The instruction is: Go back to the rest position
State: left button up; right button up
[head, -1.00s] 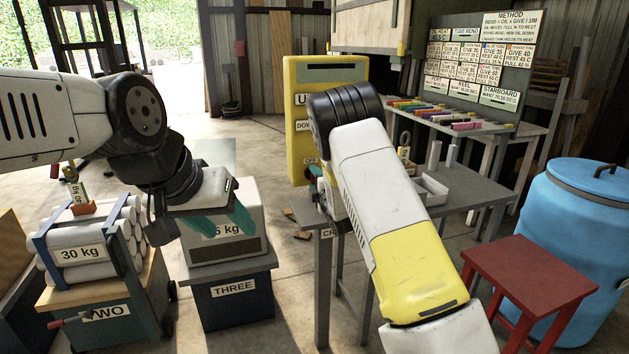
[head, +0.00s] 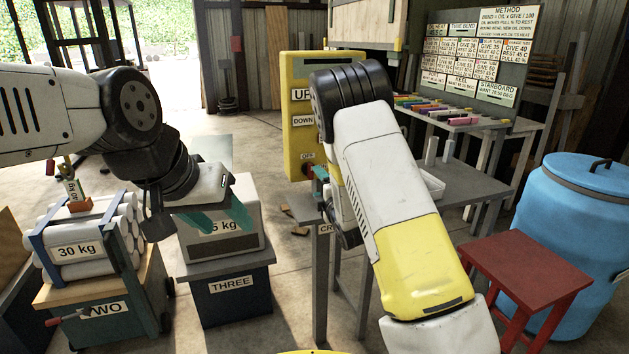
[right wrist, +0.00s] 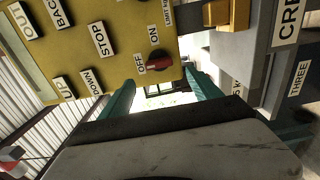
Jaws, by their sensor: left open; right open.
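My left gripper (head: 212,212) hangs from the left arm, with its teal fingers apart and empty, in front of the weight block on the stand marked THREE. My right arm bends across the middle of the head view and hides most of my right gripper (head: 320,182), which is beside the lower part of the yellow control panel (head: 292,100). In the right wrist view the right gripper (right wrist: 163,95) has its teal fingers apart, with nothing between them. The panel's red knob (right wrist: 158,62), by the OFF and ON labels, is close to the fingers but apart from them.
A grey workbench (head: 470,190) stands behind my right arm. A red stool (head: 525,265) and a blue barrel (head: 580,235) are at the right. The 30 kg bundle (head: 75,270) is on stand TWO at the left. Floor shows between the stands and bench.

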jog(key=shift+s+d, duration=0.1)
jog(key=shift+s, duration=0.15)
jog(key=s+d+r+m+g+h, duration=0.4)
jog(key=s+d+r+m+g, duration=0.1)
jog(key=s+d+r+m, duration=0.55)
jog(key=s+r+m+g, duration=0.1)
jog(key=s+m+g, duration=0.1)
jog(key=s, duration=0.7)
jog(key=s+d+r+m+g, duration=0.1)
jog(key=s+m, duration=0.4)
jog(key=s, duration=0.5)
jog(key=s+r+m+g, duration=0.2)
jog(key=s+m+g, duration=0.1)
jog(key=s, duration=0.6)
jog(key=shift+s+d+m+y, duration=0.2)
jog(key=shift+s+m+y, duration=0.1)
jog(key=shift+m, duration=0.05)
